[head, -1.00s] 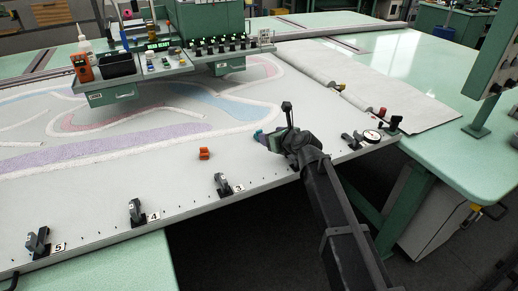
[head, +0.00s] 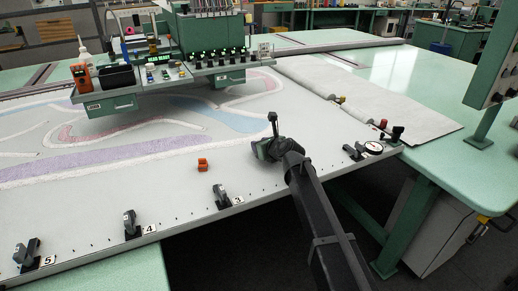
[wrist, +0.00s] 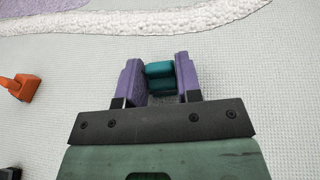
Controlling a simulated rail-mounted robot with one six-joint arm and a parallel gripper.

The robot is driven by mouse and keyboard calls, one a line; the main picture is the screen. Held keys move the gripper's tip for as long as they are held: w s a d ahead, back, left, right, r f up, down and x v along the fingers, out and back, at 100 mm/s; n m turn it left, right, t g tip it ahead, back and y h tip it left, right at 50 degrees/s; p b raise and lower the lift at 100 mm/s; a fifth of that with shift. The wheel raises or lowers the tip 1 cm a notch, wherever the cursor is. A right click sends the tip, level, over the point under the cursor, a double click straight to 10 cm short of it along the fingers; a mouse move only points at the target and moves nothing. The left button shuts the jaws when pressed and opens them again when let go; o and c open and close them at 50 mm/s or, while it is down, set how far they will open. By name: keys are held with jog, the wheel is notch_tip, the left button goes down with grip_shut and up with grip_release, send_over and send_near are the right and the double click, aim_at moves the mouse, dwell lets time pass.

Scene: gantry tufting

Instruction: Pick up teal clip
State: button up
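The teal clip (wrist: 160,77) lies between the two purple fingers of my gripper (wrist: 159,80) in the wrist view. A finger stands close on each side of it, with little or no gap showing. I cannot tell whether the fingers press on it or only flank it. In the head view my gripper (head: 262,148) is low over the white cloth near the front edge of the frame, and the teal clip is hidden there.
An orange clip (head: 202,164) lies on the cloth to the left of my gripper, also in the wrist view (wrist: 20,87). Black numbered clamps (head: 222,197) line the front edge. A green tool carriage (head: 175,75) stands behind.

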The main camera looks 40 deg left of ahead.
jog(key=c, duration=0.4)
notch_tip(320, 180, up, 20)
jog(key=p, duration=2)
